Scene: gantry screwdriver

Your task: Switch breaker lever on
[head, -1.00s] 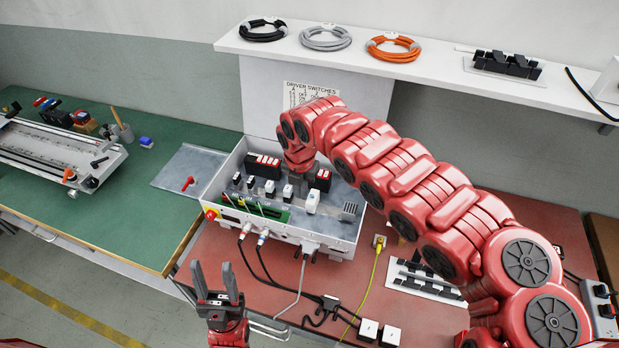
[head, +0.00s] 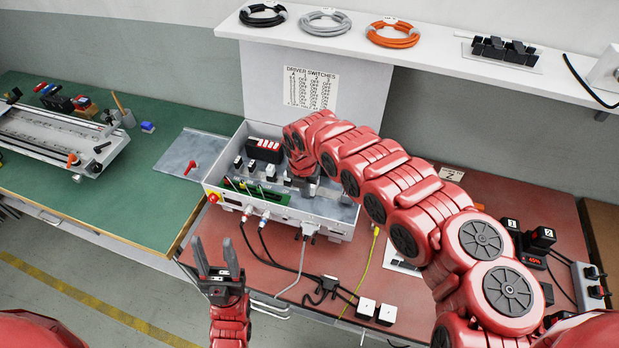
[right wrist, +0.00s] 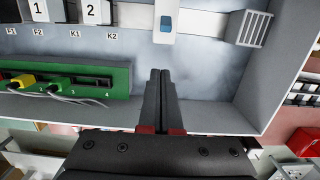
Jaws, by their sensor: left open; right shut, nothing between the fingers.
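The open grey control box (head: 330,228) stands on the red bench. In the right wrist view, a white module with a blue lever (right wrist: 166,22), which looks like the breaker, is on the rail inside it. My right gripper (right wrist: 161,73) is shut and empty, its fingertips a little below the module in that view. In the head view my right gripper (head: 308,187) is in the box and hides the module. My left gripper (head: 216,243) is open and empty in front of the box.
A green terminal board (right wrist: 65,78) with plugged wires lies left of my right fingers. A vented grey block (right wrist: 250,28) is right of the module. The box wall (right wrist: 285,65) stands close on the right. Cables run from the box's front over the bench.

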